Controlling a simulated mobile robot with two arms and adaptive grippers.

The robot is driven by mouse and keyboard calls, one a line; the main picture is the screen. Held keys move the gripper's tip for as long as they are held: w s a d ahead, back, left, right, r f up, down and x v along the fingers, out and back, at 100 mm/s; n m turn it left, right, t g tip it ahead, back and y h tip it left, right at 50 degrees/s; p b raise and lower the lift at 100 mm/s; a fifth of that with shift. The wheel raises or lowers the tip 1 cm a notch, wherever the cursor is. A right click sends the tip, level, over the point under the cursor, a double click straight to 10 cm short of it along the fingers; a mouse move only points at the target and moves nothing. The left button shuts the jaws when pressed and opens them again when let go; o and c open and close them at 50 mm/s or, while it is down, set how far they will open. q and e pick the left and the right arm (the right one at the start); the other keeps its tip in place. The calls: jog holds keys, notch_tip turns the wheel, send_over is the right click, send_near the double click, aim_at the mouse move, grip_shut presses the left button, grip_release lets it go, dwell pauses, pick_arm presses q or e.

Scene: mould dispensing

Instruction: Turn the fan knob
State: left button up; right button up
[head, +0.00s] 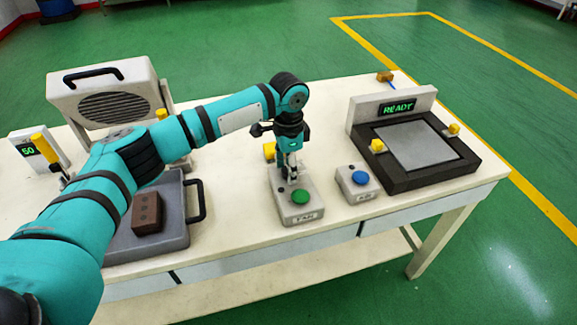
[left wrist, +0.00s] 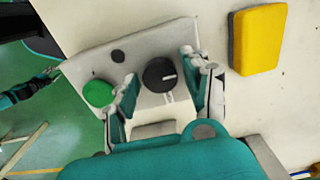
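A grey control box (head: 297,211) with a green button (head: 301,196) stands near the table's front edge. Its front label is hard to read. In the left wrist view, the box's black round knob (left wrist: 159,75) has a white pointer mark and sits beside the green button (left wrist: 98,93). My left gripper (head: 292,172) reaches down over the box and hides the knob in the head view. In the left wrist view its fingers (left wrist: 160,68) are apart, one on each side of the knob; contact cannot be told. A teal part with a dark end (left wrist: 30,92), perhaps my right gripper, shows at the left edge.
A blue-button box (head: 358,184) and a black-framed plate with a READY display (head: 396,107) stand to the right. A yellow block (left wrist: 257,40) lies close to the control box. A grilled beige unit (head: 110,95) and a grey tray (head: 178,237) with a brown block are left.

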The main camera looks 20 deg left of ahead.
pick_arm(q)
jog(key=c, duration=0.8)
jog(key=shift+r+m+p, duration=0.2)
jog(key=shift+m+p, duration=0.2)
jog(key=shift+p, duration=0.3)
jog(key=shift+c, duration=0.3)
jog(key=m+p, duration=0.2)
jog(key=p, duration=0.1)
jog(key=shift+r+m+p, duration=0.1)
jog(key=shift+m+p, duration=0.2)
jog(key=shift+m, duration=0.1)
jog(key=shift+m+p, duration=0.9)
jog(key=shift+m, duration=0.2)
jog(key=shift+w+m+p, duration=0.1)
jog(key=shift+m+p, duration=0.6)
jog(key=shift+m, duration=0.8)
pick_arm(e)
notch_tip(320, 180, up, 8)
jog(key=shift+w+a+r, duration=0.15)
jog(key=shift+w, duration=0.25)
pick_arm(q)
jog(key=shift+f, duration=0.2)
